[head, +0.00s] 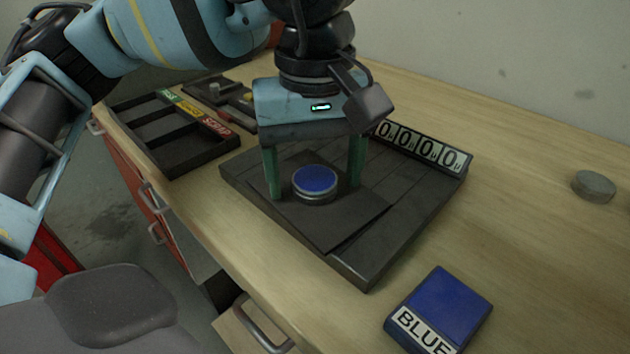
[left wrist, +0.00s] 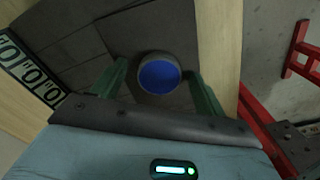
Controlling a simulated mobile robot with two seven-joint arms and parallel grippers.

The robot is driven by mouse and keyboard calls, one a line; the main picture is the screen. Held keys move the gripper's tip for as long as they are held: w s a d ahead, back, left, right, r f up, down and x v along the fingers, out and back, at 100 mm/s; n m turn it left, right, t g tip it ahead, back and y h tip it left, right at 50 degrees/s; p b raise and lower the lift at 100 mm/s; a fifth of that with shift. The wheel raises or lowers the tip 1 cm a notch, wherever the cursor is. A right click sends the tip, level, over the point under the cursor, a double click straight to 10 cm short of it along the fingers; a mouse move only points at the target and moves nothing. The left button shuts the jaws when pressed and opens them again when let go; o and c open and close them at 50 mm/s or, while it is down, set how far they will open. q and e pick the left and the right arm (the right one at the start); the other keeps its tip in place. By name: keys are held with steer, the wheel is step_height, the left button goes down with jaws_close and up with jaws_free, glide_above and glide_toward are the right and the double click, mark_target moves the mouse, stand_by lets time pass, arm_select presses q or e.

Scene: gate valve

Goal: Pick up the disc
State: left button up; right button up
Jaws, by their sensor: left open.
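A round disc (head: 315,183) with a blue top and a metal rim lies on a dark plate of the flat black device with a number display (head: 418,145). My left gripper (head: 315,190) points down over it, with its green fingers apart on either side of the disc. I see no finger touching it. In the left wrist view the disc (left wrist: 159,76) shows between and just beyond the two open fingers (left wrist: 160,85). My right gripper is not in view.
A blue block labelled BLUE (head: 440,308) sits at the front right of the wooden bench (head: 530,215). A grey disc (head: 593,186) lies at the far right. A black sorting tray (head: 170,145) with coloured labels stands at the left. Clear bench lies right of the device.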

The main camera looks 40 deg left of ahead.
mark_target(316, 179)
arm_select(q)
steer(key=c, duration=1.4)
steer(key=shift+r, duration=0.15)
steer(key=shift+r, duration=0.65)
step_height(316, 179, up, 2)
steer(key=s+a+r, duration=0.1)
steer(key=s+a, duration=0.2)
steer(key=s, duration=1.2)
steer(key=shift+s+a+r, duration=0.2)
steer(key=shift+s, duration=0.1)
